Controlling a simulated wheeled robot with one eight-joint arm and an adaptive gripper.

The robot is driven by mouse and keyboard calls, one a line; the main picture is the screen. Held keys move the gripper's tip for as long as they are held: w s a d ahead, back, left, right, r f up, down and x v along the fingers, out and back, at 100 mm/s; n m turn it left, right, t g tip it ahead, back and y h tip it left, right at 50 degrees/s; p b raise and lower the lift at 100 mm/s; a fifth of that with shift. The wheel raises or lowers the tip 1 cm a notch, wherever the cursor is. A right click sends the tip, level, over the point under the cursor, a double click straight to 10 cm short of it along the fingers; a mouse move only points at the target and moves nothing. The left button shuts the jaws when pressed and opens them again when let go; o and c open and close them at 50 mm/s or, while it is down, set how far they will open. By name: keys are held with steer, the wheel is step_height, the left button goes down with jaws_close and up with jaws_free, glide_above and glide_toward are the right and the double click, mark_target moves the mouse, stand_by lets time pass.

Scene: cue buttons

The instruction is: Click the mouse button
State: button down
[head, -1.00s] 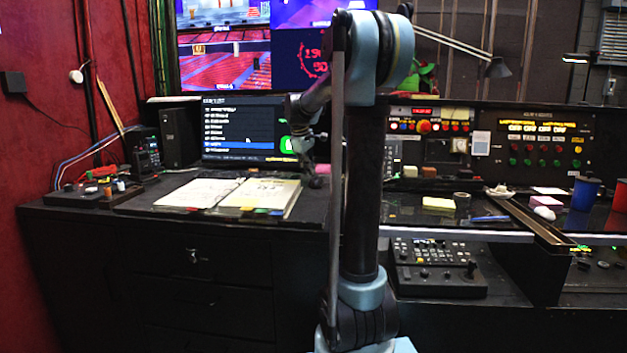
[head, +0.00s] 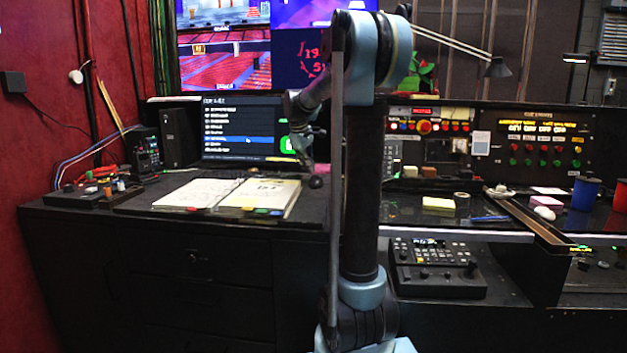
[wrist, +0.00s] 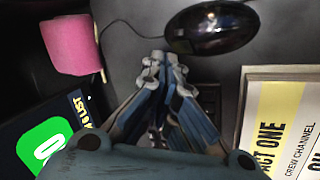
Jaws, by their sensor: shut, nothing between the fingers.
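The black computer mouse (wrist: 212,27) lies on the dark desk at the top of the wrist view, its cable running left. In the head view the mouse (head: 316,182) is a small dark shape right of the open book. My gripper (wrist: 165,60) is shut and empty. In the wrist view its fingertips appear just below and left of the mouse, and no contact with it shows. In the head view my gripper (head: 306,160) hangs in front of the monitor's right edge, close to the mouse.
A pink object (wrist: 71,43) stands left of the fingertips. The monitor (head: 238,127) is behind my gripper. An open book (head: 235,192) lies left of the mouse. A control console (head: 437,268) and red and blue cups (head: 584,193) are farther right.

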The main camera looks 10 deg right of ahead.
steer(key=r, duration=0.1)
steer(key=w+r, duration=0.1)
steer(key=w+a+r, duration=0.1)
steer(key=r, duration=0.1)
steer(key=shift+w, duration=0.25)
stand_by(0.4)
stand_by(0.5)
